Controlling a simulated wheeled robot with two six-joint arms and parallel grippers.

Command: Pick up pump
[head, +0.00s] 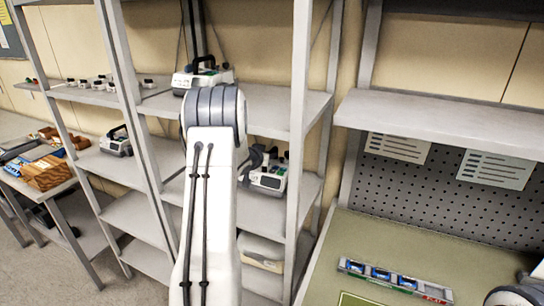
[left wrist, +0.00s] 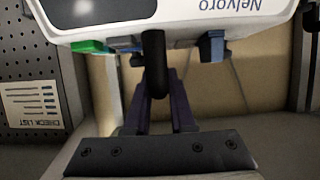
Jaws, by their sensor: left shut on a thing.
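A white and grey pump (head: 268,181) with a dark handle is on the middle shelf, partly hidden behind my left arm. My left gripper (head: 251,162) is at its handle, mostly hidden by the arm. In the left wrist view, the pump (left wrist: 180,22) appears upside down, with the name Nelvoro, a dark screen and green and blue parts. My left gripper (left wrist: 158,112) is shut on its black handle there. Another pump (head: 201,76) stands on the upper shelf, and one more pump (head: 116,141) is on the middle shelf at left.
Grey shelf posts (head: 300,110) stand close to the right of the held pump. A green-topped workbench (head: 440,255) at right carries a tray (head: 394,279) with blue items. A side table with wooden boxes (head: 46,172) is at far left.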

